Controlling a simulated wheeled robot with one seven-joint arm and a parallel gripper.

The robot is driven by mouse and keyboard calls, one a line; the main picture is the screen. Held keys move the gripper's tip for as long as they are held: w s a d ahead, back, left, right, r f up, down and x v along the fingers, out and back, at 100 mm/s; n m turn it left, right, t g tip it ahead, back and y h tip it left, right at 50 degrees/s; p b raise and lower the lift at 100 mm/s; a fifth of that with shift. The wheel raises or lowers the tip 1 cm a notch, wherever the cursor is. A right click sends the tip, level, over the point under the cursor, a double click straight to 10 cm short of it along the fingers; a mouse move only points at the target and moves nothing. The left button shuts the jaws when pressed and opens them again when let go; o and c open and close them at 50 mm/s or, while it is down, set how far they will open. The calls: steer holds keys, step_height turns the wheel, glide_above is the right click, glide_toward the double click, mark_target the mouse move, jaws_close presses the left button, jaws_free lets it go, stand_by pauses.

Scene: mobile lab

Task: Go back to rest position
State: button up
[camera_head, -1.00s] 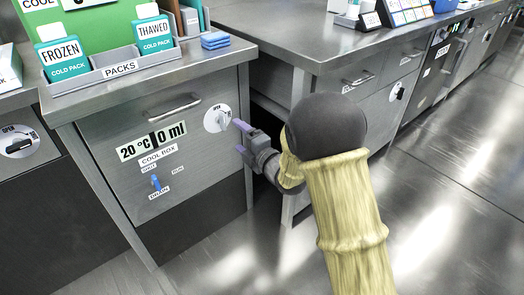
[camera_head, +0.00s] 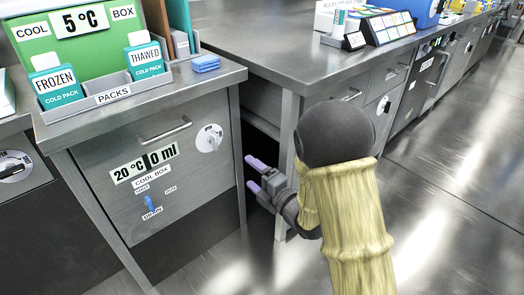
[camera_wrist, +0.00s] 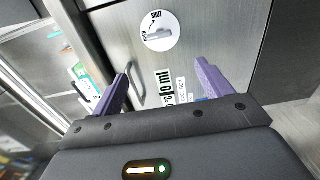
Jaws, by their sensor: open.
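My gripper (camera_head: 255,174) has two purple fingers, spread apart with nothing between them. In the head view it hangs in front of the gap beside the cool box cabinet, to the right of that cabinet's door. In the wrist view my gripper (camera_wrist: 162,85) faces the cabinet door (camera_wrist: 205,25), with a round dial (camera_wrist: 159,31) and a bar handle (camera_wrist: 136,84) beyond the fingers. The fingers appear clear of the door, dial and handle. My arm in its yellow sleeve reaches in from the lower right.
The cool box cabinet (camera_head: 85,190) bears a round dial (camera_head: 209,138), a handle (camera_head: 165,130) and a blue switch (camera_head: 151,205). Cold packs stand in a grey tray (camera_head: 112,96) on top. A steel counter (camera_head: 260,40) stands to the right. The floor (camera_head: 450,190) at right is clear.

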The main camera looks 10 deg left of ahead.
steer(key=d+r+m+g+h+p, duration=0.1)
steer(key=d+r+m+h+p, duration=0.1)
steer(key=d+m+h+p, duration=0.4)
steer(key=d+r+m+h+p, duration=0.1)
steer(key=d+r+m+h, duration=0.3)
steer(key=d+m, duration=0.6)
steer(key=s+d+r+m+g+h+p, duration=0.2)
steer(key=s+d+m+g+p, duration=0.15)
steer(key=s+d+m, duration=0.35)
steer(key=s+d+r+m+g+h+p, duration=0.25)
steer(key=s+m+g, duration=0.2)
steer(key=s, duration=0.55)
steer(key=w+p+v, duration=0.2)
steer(key=p+v, duration=1)
steer(key=w+d+r+p+v, duration=0.1)
steer(key=w+p+v, duration=0.2)
steer(key=p+v, duration=0.9)
steer(key=w+d+r+p+v, duration=0.1)
steer(key=w+p+v, duration=0.2)
steer(key=p+v, duration=0.9)
steer(key=shift+r+y+p, duration=0.2)
steer(key=shift+y+p, duration=0.15)
steer(key=shift+p, duration=0.85)
steer(key=shift+d+m, duration=0.1)
steer(key=shift+m, duration=0.15)
